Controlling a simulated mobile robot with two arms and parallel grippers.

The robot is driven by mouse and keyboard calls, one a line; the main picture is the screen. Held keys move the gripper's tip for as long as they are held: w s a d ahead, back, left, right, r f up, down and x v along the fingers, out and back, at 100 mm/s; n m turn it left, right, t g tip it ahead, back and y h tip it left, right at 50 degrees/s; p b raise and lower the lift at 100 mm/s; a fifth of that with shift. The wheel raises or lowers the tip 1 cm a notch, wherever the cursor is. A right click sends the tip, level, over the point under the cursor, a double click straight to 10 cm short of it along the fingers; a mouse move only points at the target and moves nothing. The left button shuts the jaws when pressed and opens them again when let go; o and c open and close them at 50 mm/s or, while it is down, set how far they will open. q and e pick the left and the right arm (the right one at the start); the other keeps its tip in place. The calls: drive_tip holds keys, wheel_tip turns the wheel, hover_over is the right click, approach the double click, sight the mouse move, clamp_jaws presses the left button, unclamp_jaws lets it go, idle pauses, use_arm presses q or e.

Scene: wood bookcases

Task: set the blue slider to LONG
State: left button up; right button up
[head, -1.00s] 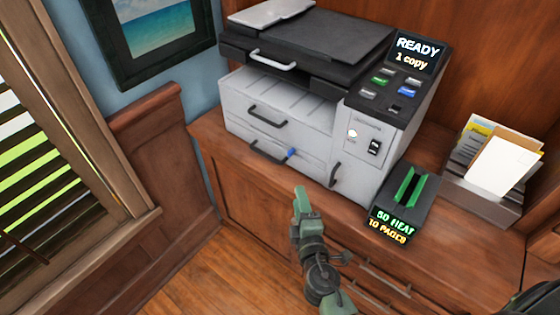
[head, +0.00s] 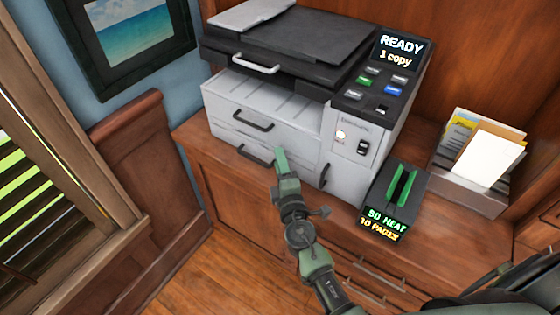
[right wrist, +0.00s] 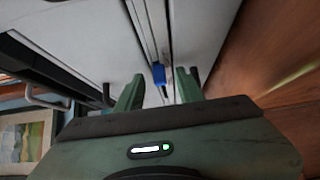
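The blue slider (right wrist: 159,74) shows in the right wrist view on the light front of the printer (head: 350,185), beside a narrow dark slot. In the head view my right gripper hides it. My right gripper (head: 281,158) is at the lower drawer front. In the right wrist view its two green fingers (right wrist: 158,91) stand apart, with the slider showing in the gap between them. I cannot tell whether either finger touches it. No LONG marking is legible. My left gripper is not in view.
Dark drawer handles (head: 253,121) stick out near the gripper. A stapler-like device (head: 397,195) reading "50 HEAT 10 PAGES" and a paper tray (head: 471,191) stand right of the printer on the wood cabinet (head: 240,205). The printer display (head: 400,52) reads "READY 1 copy".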

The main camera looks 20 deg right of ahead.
clamp_jaws()
idle(1.4)
